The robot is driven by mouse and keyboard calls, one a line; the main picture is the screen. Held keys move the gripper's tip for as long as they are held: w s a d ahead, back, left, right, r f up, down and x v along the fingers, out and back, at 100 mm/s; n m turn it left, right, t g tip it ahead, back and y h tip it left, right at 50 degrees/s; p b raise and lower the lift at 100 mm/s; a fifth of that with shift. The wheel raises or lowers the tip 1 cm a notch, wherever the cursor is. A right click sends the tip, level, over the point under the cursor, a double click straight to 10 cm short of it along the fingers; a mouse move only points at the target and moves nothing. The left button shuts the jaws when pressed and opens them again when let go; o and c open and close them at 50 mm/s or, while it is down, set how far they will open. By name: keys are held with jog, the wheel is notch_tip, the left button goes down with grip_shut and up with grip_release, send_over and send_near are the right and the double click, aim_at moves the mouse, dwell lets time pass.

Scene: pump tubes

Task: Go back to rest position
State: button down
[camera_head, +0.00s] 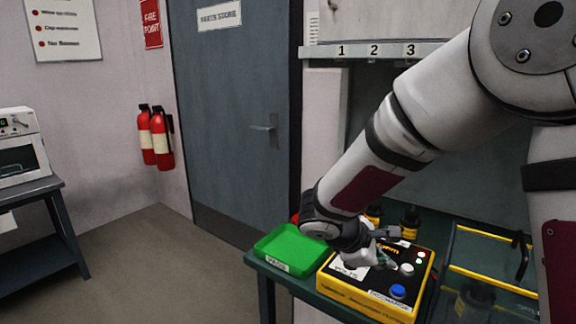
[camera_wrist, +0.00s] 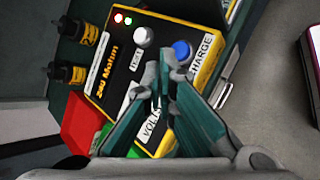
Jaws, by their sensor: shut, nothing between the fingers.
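My gripper (camera_wrist: 162,82) is shut with nothing between its fingers. In the wrist view its fingertips meet over the yellow and black tester box (camera_wrist: 118,72), near a white button (camera_wrist: 144,37) and a blue button (camera_wrist: 182,49). In the head view my gripper (camera_head: 388,262) hangs over the left part of the tester box (camera_head: 352,296), and my arm comes down from the upper right. I cannot tell whether the fingertips touch the box. A red light and a green light show on the box.
A green tray (camera_head: 290,248) stands left of the box on the green bench. Black and yellow pump tubes (camera_head: 409,222) stand behind the box. A yellow-railed rack (camera_head: 490,285) is at the right. A door (camera_head: 235,120), fire extinguishers (camera_head: 161,138) and open floor (camera_head: 150,260) lie to the left.

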jog(key=s+d+r+m+g+y+p, duration=0.1)
jog(key=s+d+r+m, duration=0.1)
jog(key=s+r+m, duration=0.45)
jog(key=s+d+r+m+g+y+p, duration=0.15)
jog(key=s+r, duration=0.25)
jog(key=s, duration=0.5)
jog(key=s+a+r+m+t+y+p, duration=0.1)
jog(key=s+a+r+m+y, duration=0.1)
jog(key=s, duration=0.5)
jog(key=s+a+r+m+t+y+p, duration=0.1)
jog(key=s+a+r+m+y, duration=0.1)
jog(key=s, duration=0.5)
jog(key=shift+s+a+r+m+y, duration=0.25)
jog(key=shift+s+r+m+y, duration=0.15)
jog(key=shift+m+y, duration=0.55)
jog(key=shift+d+t, duration=0.1)
jog(key=shift+t, duration=0.15)
dwell(1.9)
